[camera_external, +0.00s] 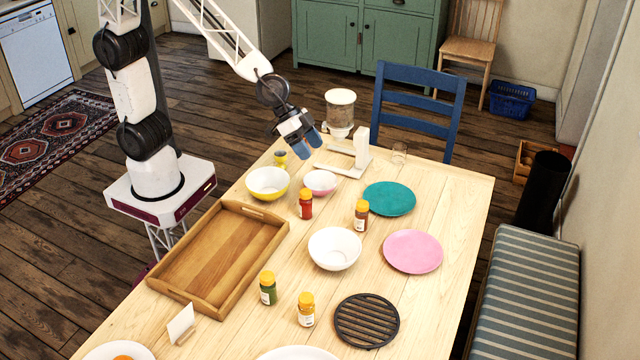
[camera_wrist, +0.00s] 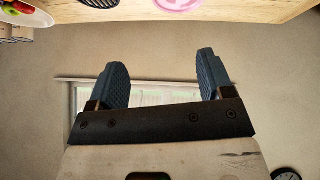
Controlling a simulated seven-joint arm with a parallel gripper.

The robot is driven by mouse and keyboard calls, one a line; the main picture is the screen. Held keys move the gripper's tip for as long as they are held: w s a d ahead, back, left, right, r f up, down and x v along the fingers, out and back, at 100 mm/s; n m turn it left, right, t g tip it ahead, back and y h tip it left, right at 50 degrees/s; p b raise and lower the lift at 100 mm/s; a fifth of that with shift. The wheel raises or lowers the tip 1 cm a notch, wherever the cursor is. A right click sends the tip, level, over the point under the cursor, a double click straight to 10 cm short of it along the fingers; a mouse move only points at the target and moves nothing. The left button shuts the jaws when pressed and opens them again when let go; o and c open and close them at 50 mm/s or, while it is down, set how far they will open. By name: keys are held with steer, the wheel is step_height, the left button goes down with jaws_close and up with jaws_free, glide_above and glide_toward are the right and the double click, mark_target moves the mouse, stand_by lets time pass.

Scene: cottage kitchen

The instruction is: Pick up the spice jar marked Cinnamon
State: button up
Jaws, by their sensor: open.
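Several spice jars with yellow-orange lids stand upright on the table in the external view. One is red (camera_external: 305,206), one brown (camera_external: 361,218), one green (camera_external: 268,292) and one pale with yellow (camera_external: 306,314). Another small jar (camera_external: 281,161) stands at the far left end. The labels are too small to read, so I cannot tell which is marked Cinnamon. My gripper (camera_external: 301,145) is open and empty, above the far end of the table, apart from the jars. The wrist view shows its two blue fingers spread (camera_wrist: 162,64), with nothing between them and no jar in sight.
A wooden tray (camera_external: 197,308), white bowl (camera_external: 335,248), yellow bowl (camera_external: 267,183), pink bowl (camera_external: 320,182), teal plate (camera_external: 389,198), pink plate (camera_external: 412,251) and black trivet (camera_external: 367,321) crowd the table. A white stand (camera_external: 361,148) and glass canister (camera_external: 340,112) are right of my gripper. The table's right strip is clear.

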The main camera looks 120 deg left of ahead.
steer(key=w+a+f+n+y, duration=0.1)
steer(key=w+a+f+y, duration=0.15)
steer(key=w+f, duration=0.45)
steer(key=n+y, duration=0.1)
glide_above(360, 203)
steer(key=shift+t, duration=0.4)
steer(key=f, duration=0.5)
steer(key=shift+s+d+f, duration=0.1)
steer(key=shift+s+d, duration=0.1)
steer(key=shift+s, duration=0.05)
steer(key=shift+w+a+f, duration=0.2)
steer(key=shift+w+f, duration=0.05)
steer(key=shift+f, duration=0.1)
steer(key=shift+f, duration=0.1)
steer(key=shift+f, duration=1.8)
steer(key=shift+f, duration=0.1)
